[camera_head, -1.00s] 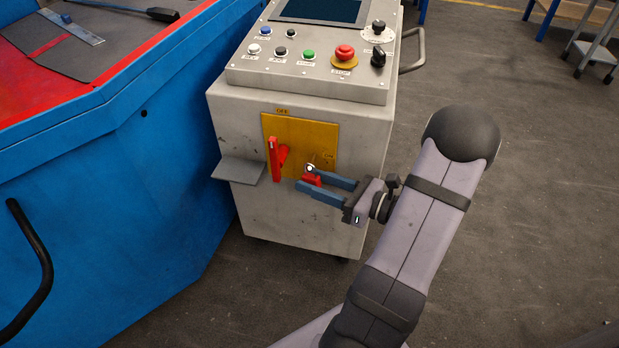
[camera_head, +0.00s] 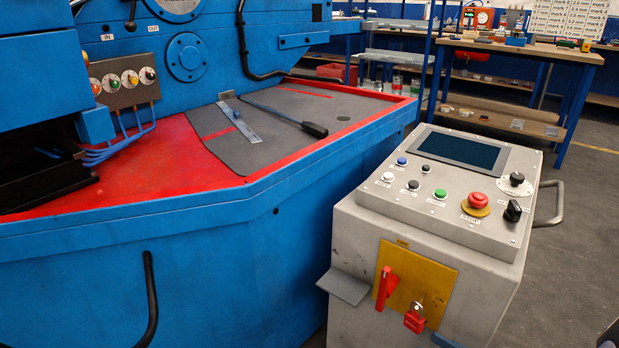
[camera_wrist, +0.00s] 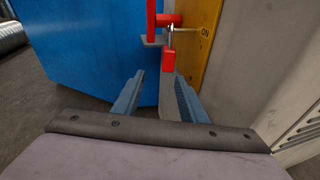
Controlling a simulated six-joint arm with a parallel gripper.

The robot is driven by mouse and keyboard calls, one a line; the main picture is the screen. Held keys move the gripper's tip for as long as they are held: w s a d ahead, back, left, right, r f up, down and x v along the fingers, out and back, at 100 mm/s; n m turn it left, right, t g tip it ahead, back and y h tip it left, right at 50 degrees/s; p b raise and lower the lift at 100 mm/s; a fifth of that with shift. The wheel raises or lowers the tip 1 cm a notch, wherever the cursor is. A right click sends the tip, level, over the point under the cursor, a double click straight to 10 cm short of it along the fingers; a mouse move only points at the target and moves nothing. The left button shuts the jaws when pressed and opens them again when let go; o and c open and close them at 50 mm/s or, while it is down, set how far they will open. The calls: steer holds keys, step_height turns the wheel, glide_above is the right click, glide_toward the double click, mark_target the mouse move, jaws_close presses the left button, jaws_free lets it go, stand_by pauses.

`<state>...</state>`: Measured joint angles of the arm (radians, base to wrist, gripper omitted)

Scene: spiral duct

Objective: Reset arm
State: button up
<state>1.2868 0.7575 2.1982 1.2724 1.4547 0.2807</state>
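A red padlock (camera_head: 414,319) hangs at the lower right of the yellow switch plate (camera_head: 428,276) on the grey control cabinet. A red switch handle (camera_head: 386,288) points up and down beside it, on the OFF side. In the wrist view, my gripper (camera_wrist: 160,78) is open, with two blue-grey fingers apart and nothing held between them. The padlock (camera_wrist: 168,60) shows just beyond the fingertips, hanging by its shackle, with the red handle (camera_wrist: 152,20) above left. In the head view only a bit of a finger shows at the bottom edge; the rest of the gripper is out of frame.
The control cabinet (camera_head: 350,222) has a sloped button panel, a side handle (camera_head: 550,205) and a small grey shelf (camera_head: 343,286). A blue machine (camera_head: 200,270) with a red-edged bed stands at left. A workbench (camera_head: 520,50) is behind. Open floor lies at right.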

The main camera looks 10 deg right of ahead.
steer(key=s+a+f+n+g+y, duration=0.1)
steer(key=s+a+f+n+g, duration=0.65)
steer(key=s+f+g, duration=0.35)
steer(key=s+r+n+g+h+p, duration=0.1)
steer(key=s+r+n+g+h, duration=0.2)
steer(key=s+n, duration=0.55)
steer(key=w+a+r+n+h+p, duration=0.6)
steer(key=w+a+r+n, duration=0.4)
steer(key=w+r+n, duration=0.4)
step_height(320, 180, up, 37)
steer(key=s+p, duration=0.2)
steer(key=p, duration=3.5)
steer(key=shift+s+f+n, duration=0.2)
steer(key=shift+s+n, duration=0.05)
steer(key=shift+n, duration=0.15)
